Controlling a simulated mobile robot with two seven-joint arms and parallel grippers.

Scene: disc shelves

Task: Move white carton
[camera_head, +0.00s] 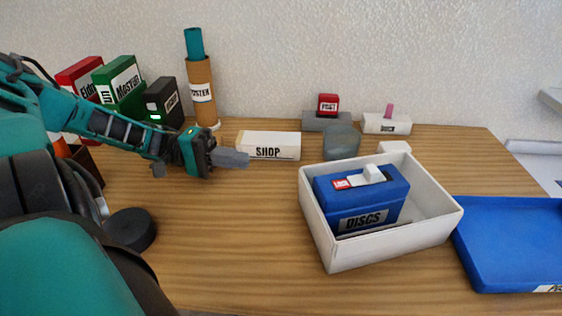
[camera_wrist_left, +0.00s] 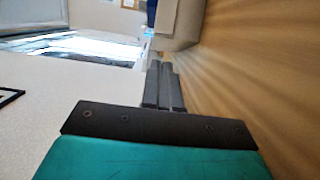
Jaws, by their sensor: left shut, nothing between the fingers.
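A white open-topped carton (camera_head: 325,240) stands on the wooden table, right of the middle in the head view. A blue box labelled DISCS (camera_head: 365,195) sits inside it, with a small red tag and a white piece on its top. A low white block labelled SHOP (camera_head: 270,146) lies further back on the table. My left gripper (camera_head: 240,158) is shut and empty, at the front left of the SHOP block and left of the carton. In the left wrist view its fingers (camera_wrist_left: 165,72) are together, and a pale box wall (camera_wrist_left: 185,22) shows beyond them. My right gripper is out of view.
A blue tray (camera_head: 500,215) lies right of the carton. Red, green and black boxes (camera_head: 120,85) and a brown tube (camera_head: 201,90) stand at the back left. Small items, including a grey-green piece (camera_head: 341,142), sit behind the carton. The table's middle front is clear.

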